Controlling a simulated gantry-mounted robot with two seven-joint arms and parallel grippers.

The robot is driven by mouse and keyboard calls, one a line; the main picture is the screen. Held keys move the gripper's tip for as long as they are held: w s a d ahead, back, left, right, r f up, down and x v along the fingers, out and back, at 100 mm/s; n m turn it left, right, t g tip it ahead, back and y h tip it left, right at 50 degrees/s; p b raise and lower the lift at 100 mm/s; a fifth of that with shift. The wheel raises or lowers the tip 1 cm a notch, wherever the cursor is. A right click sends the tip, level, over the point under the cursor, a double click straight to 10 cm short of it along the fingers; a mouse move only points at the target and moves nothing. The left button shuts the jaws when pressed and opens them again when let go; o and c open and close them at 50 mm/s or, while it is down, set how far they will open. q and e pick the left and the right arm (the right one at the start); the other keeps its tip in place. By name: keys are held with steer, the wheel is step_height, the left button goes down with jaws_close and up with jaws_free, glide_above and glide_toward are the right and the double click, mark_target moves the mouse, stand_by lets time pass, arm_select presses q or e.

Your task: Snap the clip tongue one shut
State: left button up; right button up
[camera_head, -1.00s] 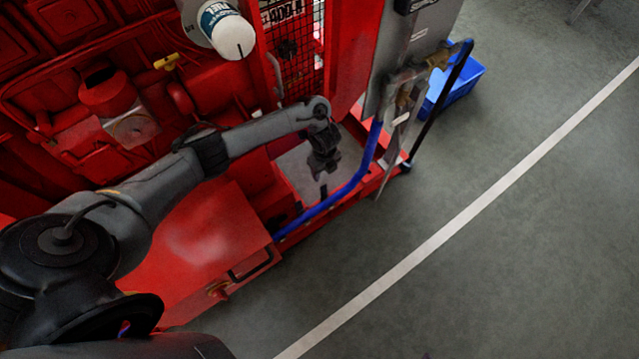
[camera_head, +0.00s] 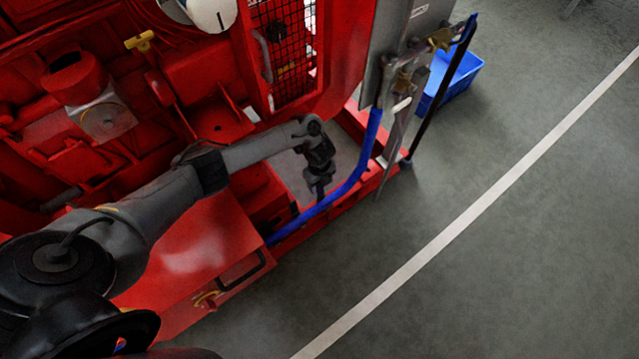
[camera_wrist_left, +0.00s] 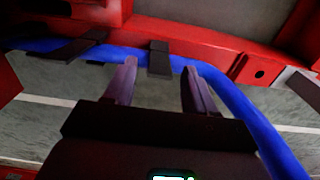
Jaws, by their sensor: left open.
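In the left wrist view, a dark clip tongue (camera_wrist_left: 159,58) stands against the red rail at the blue hose, framed between the fingers of my left gripper (camera_wrist_left: 159,76). A second dark clip piece (camera_wrist_left: 78,46) lies slanted across the hose further left. I cannot tell by a mark which one is tongue one. My left gripper is open, with nothing seen between its fingers but the clip just beyond. In the head view, my left gripper (camera_head: 319,188) points down beside the blue hose (camera_head: 352,183); the clips are too small or hidden there. My right gripper is not in view.
The red pumpset (camera_head: 190,240) fills the left side, with a mesh guard (camera_head: 285,50) behind my arm. A grey panel (camera_head: 405,45) with brass fittings stands right of the gripper. A blue crate (camera_head: 452,80) sits on the floor behind it. The floor at right is clear.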

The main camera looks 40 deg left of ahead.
arm_select(q)
steer(key=shift+c, duration=0.3)
jaws_close()
